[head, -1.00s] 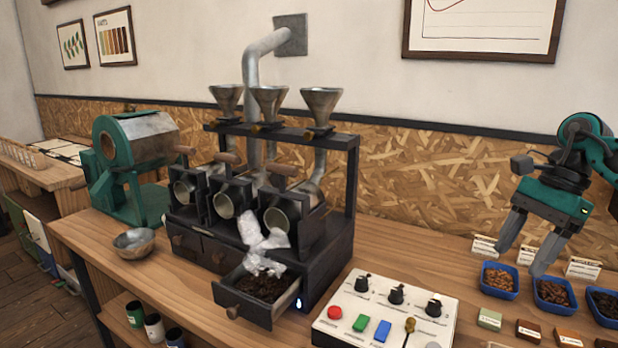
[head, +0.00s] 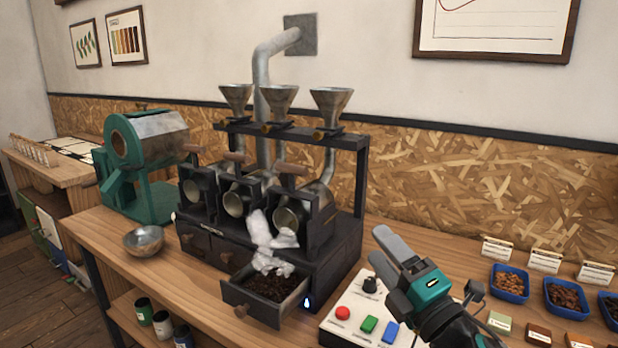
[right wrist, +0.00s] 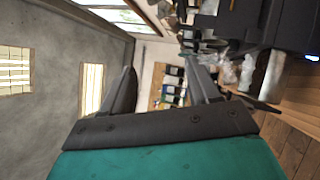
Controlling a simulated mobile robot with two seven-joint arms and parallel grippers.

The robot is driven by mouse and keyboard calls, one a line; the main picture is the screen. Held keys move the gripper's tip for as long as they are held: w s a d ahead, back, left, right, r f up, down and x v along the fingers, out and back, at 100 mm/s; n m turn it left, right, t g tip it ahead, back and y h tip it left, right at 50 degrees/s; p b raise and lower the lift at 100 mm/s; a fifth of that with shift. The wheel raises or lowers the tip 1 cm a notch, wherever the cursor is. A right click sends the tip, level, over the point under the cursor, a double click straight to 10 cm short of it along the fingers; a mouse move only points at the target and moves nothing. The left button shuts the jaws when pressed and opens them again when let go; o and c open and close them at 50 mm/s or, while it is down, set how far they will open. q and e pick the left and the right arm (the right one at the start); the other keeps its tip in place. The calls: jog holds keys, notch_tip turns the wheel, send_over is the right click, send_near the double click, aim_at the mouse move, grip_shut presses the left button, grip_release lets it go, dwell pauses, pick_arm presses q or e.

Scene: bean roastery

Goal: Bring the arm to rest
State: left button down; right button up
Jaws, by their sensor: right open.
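My right gripper (head: 383,255) is in the head view at the lower right, above the white control panel (head: 340,327) and hiding part of it. Its two grey fingers stand apart, with nothing between them. The fingers also show in the right wrist view (right wrist: 165,90), spread and empty, with the room beyond them. My left gripper is in neither view.
The black sample roaster (head: 330,250) stands left of my right gripper, its chaff drawer (head: 235,297) pulled out. Blue bean trays (head: 510,297) and small labelled blocks (head: 538,334) sit at right. A metal bowl (head: 144,240) and green drum roaster (head: 150,200) stand at left.

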jog(key=s+d+f+m+g+h, duration=0.3)
jog(key=s+d+f+m+h, duration=0.15)
jog(key=f+m, duration=0.3)
jog(key=s+d+f+m+g+h, duration=0.2)
jog(key=s+d+f+m+h, duration=0.15)
jog(key=f+m+h, duration=0.45)
jog(key=s+f+m+g+y, duration=0.1)
jog(key=s+f+m+g, duration=0.35)
jog(key=s, duration=0.65)
jog(key=s+f+m+g+y, duration=0.2)
jog(key=s+f+m+g, duration=0.3)
jog(key=s, duration=0.5)
jog(key=w+a+f+n+t+y+b, duration=0.1)
jog(key=w+f+t+b, duration=0.3)
jog(key=f, duration=0.8)
jog(key=w+a+t, duration=0.1)
jog(key=w+t, duration=0.1)
jog(key=w, duration=0.1)
jog(key=shift+w+f+n, duration=0.2)
jog(key=shift+f+n, duration=0.05)
jog(key=shift+n, duration=0.05)
jog(key=shift+a+t+y, duration=0.1)
jog(key=shift+t+y, duration=0.15)
